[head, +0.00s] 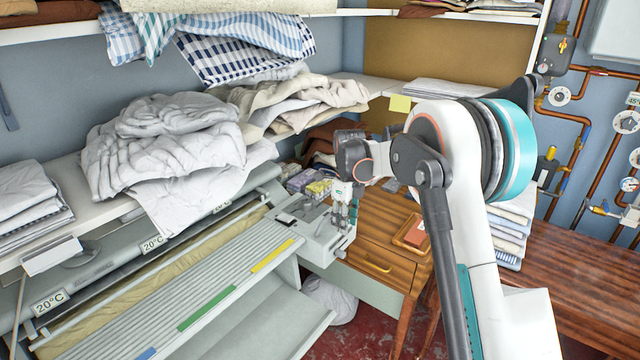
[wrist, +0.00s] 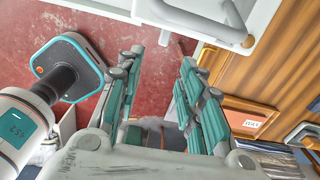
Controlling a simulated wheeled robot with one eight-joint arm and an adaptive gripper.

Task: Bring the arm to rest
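My gripper (head: 343,218) hangs at the right end of the rotary ironer (head: 185,285), in front of the wooden cabinet. My arm reaches up and over from the right, bent at a high elbow. In the wrist view my gripper (wrist: 158,70) has its two teal-padded fingers spread apart. Nothing is held between them; red floor shows through the gap. In the head view the fingertips overlap the ironer's end housing, and I cannot tell whether they touch it.
A wooden cabinet (head: 385,262) with a small tray (head: 412,234) stands right of the ironer. Crumpled laundry (head: 165,145) lies on the shelf behind. Folded linen (head: 512,228) is stacked beyond my arm. Pipes with gauges (head: 560,95) line the right wall. Red floor (wrist: 130,20) is open below.

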